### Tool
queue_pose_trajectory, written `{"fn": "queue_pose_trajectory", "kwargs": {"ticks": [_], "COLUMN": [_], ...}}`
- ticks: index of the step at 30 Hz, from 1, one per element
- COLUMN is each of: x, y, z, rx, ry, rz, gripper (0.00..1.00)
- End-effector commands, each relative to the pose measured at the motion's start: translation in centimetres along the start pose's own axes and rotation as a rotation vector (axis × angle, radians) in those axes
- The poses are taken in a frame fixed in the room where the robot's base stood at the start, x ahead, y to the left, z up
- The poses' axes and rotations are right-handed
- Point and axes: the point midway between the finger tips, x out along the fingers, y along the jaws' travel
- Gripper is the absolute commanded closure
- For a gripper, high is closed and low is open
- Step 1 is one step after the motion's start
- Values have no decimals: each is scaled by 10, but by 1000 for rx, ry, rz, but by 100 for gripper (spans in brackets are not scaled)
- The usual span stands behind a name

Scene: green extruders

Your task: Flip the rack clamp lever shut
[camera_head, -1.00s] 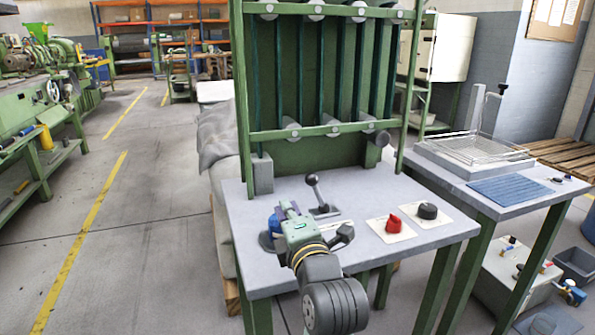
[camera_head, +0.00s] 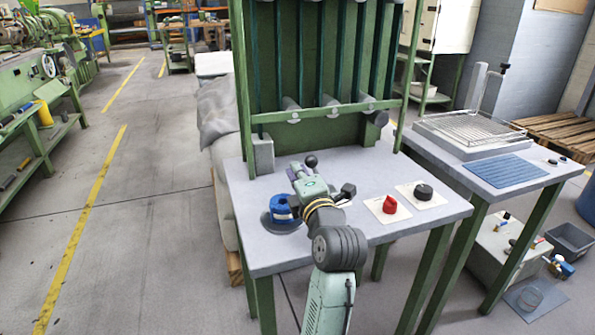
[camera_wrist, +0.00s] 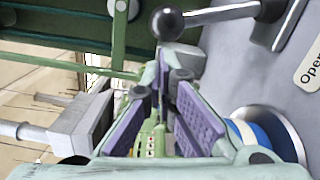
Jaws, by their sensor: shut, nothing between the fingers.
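The clamp lever shows in the wrist view as a dark ball knob (camera_wrist: 167,23) on a grey metal rod (camera_wrist: 222,13), which runs right to a pivot on the grey tabletop. In the head view its dark ball (camera_head: 311,160) stands just beyond my gripper (camera_head: 298,168), which hides the rod and base. My gripper is shut and empty. In the wrist view its purple-padded fingers (camera_wrist: 166,78) point toward the ball, just below it in the picture; I cannot tell whether they touch. A plate with the letters "Oper" (camera_wrist: 310,68) lies beside the pivot.
A blue part on a round grey base (camera_head: 281,209) stands left of my gripper. A red knob (camera_head: 389,204) and a black knob (camera_head: 423,192) sit on white plates to the right. The green rack (camera_head: 320,70) rises behind. A grey block (camera_head: 263,156) stands at the back left.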

Motion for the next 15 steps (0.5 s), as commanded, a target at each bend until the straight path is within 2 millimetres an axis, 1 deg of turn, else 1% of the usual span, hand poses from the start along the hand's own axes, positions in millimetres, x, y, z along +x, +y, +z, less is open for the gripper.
{"fn": "queue_pose_trajectory", "kwargs": {"ticks": [7,15], "x": [0,0], "y": [1,4], "z": [1,6], "rx": [11,62], "ry": [0,1], "rz": [-1,-4], "gripper": [100,100]}}
